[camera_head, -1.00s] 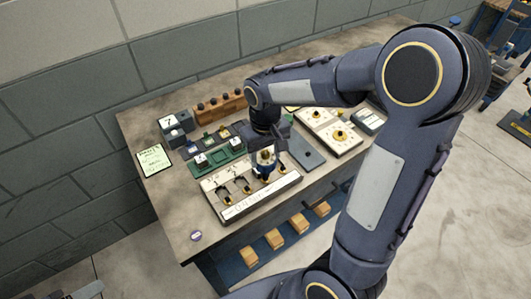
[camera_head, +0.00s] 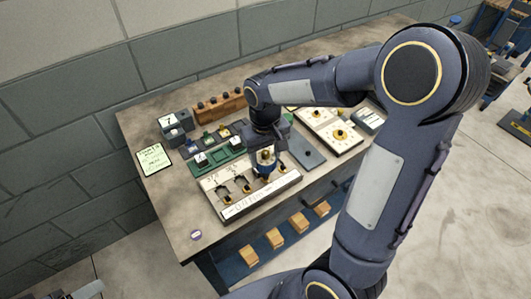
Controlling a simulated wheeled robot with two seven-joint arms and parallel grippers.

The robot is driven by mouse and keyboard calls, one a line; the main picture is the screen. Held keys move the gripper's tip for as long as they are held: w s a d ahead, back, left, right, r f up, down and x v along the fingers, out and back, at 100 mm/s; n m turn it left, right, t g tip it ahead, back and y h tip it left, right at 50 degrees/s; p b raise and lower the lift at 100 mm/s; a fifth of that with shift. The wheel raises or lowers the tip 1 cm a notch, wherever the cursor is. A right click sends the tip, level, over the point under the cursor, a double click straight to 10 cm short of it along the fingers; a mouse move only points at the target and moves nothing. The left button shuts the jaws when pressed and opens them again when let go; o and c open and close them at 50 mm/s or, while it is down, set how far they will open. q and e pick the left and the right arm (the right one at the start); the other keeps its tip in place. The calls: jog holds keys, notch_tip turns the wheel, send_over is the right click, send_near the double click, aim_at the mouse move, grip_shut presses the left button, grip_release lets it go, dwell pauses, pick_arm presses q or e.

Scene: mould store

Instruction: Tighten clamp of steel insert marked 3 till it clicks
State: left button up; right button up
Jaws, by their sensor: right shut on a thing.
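A white clamp board (camera_head: 250,200) with a row of slots lies near the front of the bench. Dark clamps with gold parts (camera_head: 226,193) stand in its left slots; their marks are too small to read. My right gripper (camera_head: 265,154) points down over the right half of the board and is shut on a blue-and-gold clamp piece (camera_head: 265,170). Whether the piece sits in its slot is hidden by the gripper, as is the number there. A grey part at the lower left corner (camera_head: 86,292) seems to be my left arm; its jaws cannot be made out.
A green tray (camera_head: 224,163) lies behind the board, with a dark block marked 7 (camera_head: 168,121) and a wooden rack (camera_head: 215,109) further back. A pale panel with yellow dials (camera_head: 345,147) is at the right. A green card (camera_head: 153,159) lies left.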

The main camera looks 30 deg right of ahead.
jog(key=shift+f+b, duration=0.75)
jog(key=shift+f, duration=0.2)
dwell(0.3)
jog(key=o, duration=0.3)
jog(key=c, duration=0.4)
jog(key=m, duration=0.3)
jog(key=shift+m, duration=0.4)
jog(key=shift+m, duration=1.1)
